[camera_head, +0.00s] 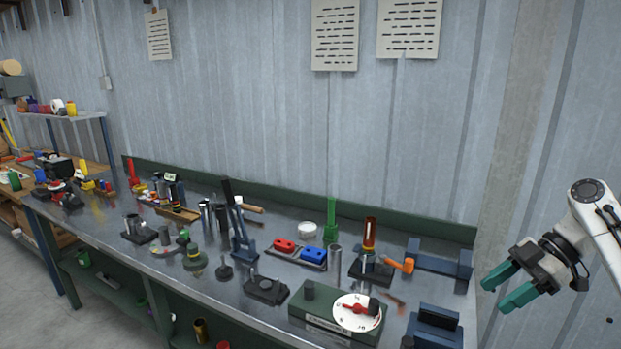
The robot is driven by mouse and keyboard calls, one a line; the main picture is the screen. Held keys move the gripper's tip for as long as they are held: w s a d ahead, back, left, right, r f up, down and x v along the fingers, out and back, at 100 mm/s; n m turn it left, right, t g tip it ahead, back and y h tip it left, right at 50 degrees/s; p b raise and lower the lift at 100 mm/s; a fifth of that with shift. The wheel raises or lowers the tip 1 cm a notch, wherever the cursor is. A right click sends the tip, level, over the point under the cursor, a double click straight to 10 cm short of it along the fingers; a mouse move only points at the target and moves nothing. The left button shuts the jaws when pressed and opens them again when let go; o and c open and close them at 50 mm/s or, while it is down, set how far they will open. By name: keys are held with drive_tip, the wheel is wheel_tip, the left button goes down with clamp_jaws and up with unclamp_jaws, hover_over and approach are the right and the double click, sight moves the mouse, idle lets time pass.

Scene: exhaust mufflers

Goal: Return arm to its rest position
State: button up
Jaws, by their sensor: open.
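My gripper (508,287) shows at the right side of the picture, at the end of my white arm. Its two green fingers are spread apart with nothing between them. It hangs in the air just right of the workbench's right end, in front of the metal wall, and appears clear of everything. My arm reaches in from the right edge, and the rest of it is out of view.
The metal workbench (215,293) carries many tools. Nearest my gripper are a blue bracket (440,262), a dark blue block (436,325), an orange-handled piece (400,264) and a green box with a white dial (357,313). A corrugated wall (270,120) stands behind.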

drive_tip(key=s+a+f+m+h+b, duration=0.1)
drive_tip(key=s+a+f+m, duration=0.15)
drive_tip(key=a+f, duration=0.4)
drive_tip(key=s+a+f+m+b, duration=0.2)
drive_tip(key=s+a+f, duration=0.1)
drive_tip(key=f, duration=0.6)
drive_tip(key=s+a+f+m+h+b, duration=0.1)
drive_tip(key=s+a+f+m, duration=0.1)
drive_tip(key=a+f, duration=0.45)
drive_tip(key=s+a+f+m+h+b, duration=0.25)
drive_tip(key=s+f+m, duration=0.25)
drive_tip(key=s+f, duration=0.7)
drive_tip(key=s+d+f+m+h+b, duration=0.1)
drive_tip(key=s+d+m+h, duration=0.1)
drive_tip(key=s, duration=0.8)
drive_tip(key=s+d+f+m+h+b, duration=0.1)
drive_tip(key=s+d+m, duration=0.3)
drive_tip(key=s, duration=0.6)
drive_tip(key=shift+s+d+f+t+h+b, duration=0.3)
drive_tip(key=shift+d+f+t+h+b, duration=0.15)
drive_tip(key=shift+d+h, duration=0.6)
drive_tip(key=shift+d+r, duration=0.1)
